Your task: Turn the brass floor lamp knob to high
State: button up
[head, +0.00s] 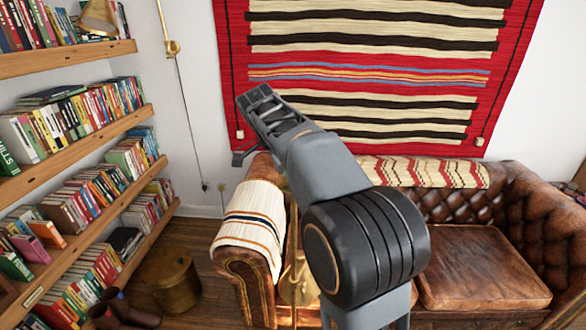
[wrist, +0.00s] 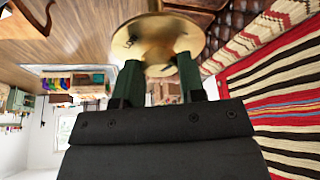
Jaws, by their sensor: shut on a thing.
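In the wrist view, the two dark green fingers of my gripper (wrist: 159,62) reach up to a round brass disc (wrist: 152,32) with small dark marks near its middle. The fingers stand a little apart, closed on the lamp knob, which is mostly hidden between them. I cannot read the knob's setting. In the head view, part of the brass floor lamp (head: 292,245) shows as a thin upright pole beside the sofa arm, largely behind my arm. My fingertips and the knob are hidden there.
A brown leather sofa (head: 480,265) with a striped throw (head: 250,222) stands behind my arm. A striped rug (head: 365,60) hangs on the wall. Bookshelves (head: 85,135) line the left. A brass pot (head: 172,278) sits on the wooden floor.

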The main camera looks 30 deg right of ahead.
jog(key=shift+f+m, duration=0.1)
jog(key=shift+m, duration=0.3)
jog(key=o, duration=0.9)
jog(key=shift+o, duration=0.2)
jog(key=p+v, duration=0.3)
jog(key=v, duration=1.1)
jog(key=shift+w+f, duration=0.1)
jog(key=shift+f, duration=0.05)
